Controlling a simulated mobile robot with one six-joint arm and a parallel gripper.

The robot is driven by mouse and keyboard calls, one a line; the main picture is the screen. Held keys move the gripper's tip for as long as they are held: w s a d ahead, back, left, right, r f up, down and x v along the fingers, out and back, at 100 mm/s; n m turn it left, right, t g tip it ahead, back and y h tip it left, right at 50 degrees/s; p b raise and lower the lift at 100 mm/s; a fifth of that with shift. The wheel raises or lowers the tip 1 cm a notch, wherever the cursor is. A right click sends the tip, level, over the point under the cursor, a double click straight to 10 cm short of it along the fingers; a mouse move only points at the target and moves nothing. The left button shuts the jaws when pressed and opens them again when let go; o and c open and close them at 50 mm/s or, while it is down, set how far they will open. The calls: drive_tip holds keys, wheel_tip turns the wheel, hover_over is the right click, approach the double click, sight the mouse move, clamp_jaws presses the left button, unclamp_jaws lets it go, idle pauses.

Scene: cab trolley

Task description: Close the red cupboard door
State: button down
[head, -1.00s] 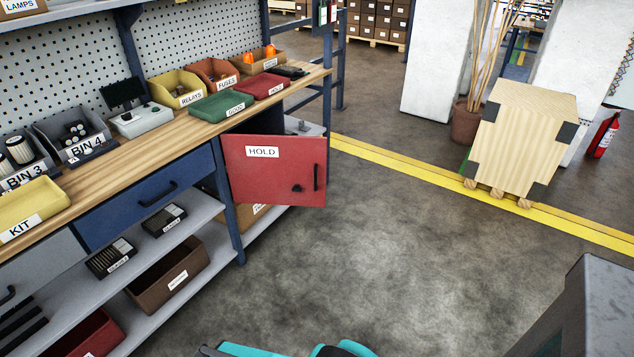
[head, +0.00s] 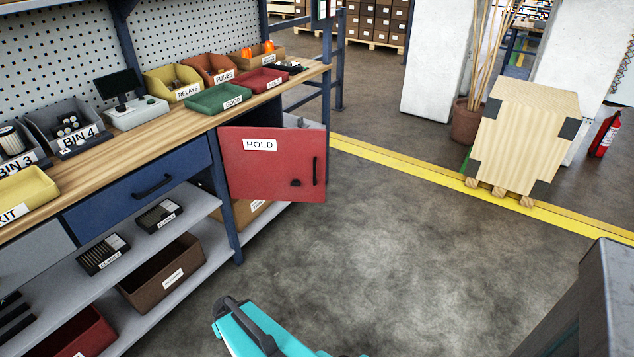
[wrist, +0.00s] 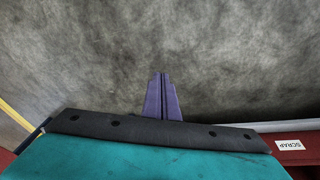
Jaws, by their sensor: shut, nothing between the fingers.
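The red cupboard door (head: 272,172) with a HOLD label stands open at the right end of the workbench in the head view. It has a dark vertical handle (head: 315,172) and a small dark knob or lock near its free right edge. Part of the cupboard opening shows above and behind the door. My gripper (wrist: 161,76) shows in the wrist view with its two purple fingers together and empty over the grey floor. Its fingertips do not show in the head view, where my teal arm is at the bottom, apart from the door.
The wooden workbench (head: 100,140) with several bins runs along the left, above a blue drawer (head: 140,190) and lower shelves. A wooden crate (head: 520,140) stands at the right beyond the yellow floor line. Bare floor (head: 400,250) lies in front of the door.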

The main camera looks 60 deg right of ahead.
sight(315, 170)
drive_tip(key=w+d+r+m+t+h+b, duration=0.1)
drive_tip(key=w+d+r+t+h+b, duration=0.15)
drive_tip(key=d, duration=0.65)
drive_tip(key=w+d+r+m+t+h+b, duration=0.1)
drive_tip(key=w+d+r+m+b, duration=0.15)
drive_tip(key=d, duration=0.55)
drive_tip(key=w+d+r+t+h+b, duration=0.1)
drive_tip(key=w+d+r+t+h, duration=0.2)
drive_tip(key=d, duration=0.6)
drive_tip(key=s+d+r+m+t+h+b, duration=0.1)
drive_tip(key=s+d+r+t+h+b, duration=0.1)
drive_tip(key=d+r, duration=0.7)
drive_tip(key=s+d+r+m+t+h+b, duration=0.1)
drive_tip(key=s+d+r+b, duration=0.3)
drive_tip(key=d+r, duration=0.5)
drive_tip(key=s+d+h, duration=0.1)
drive_tip(key=s+d, duration=0.1)
drive_tip(key=d, duration=0.1)
drive_tip(key=shift+s+d+r+t+h+b, duration=0.15)
drive_tip(key=shift+s+r+t+h+b, duration=0.15)
drive_tip(key=shift+s+r+t+h, duration=0.05)
drive_tip(key=shift+b+x, duration=0.6)
drive_tip(key=shift+x, duration=6.4)
drive_tip(key=shift+d+r, duration=0.1)
drive_tip(key=shift+d, duration=0.05)
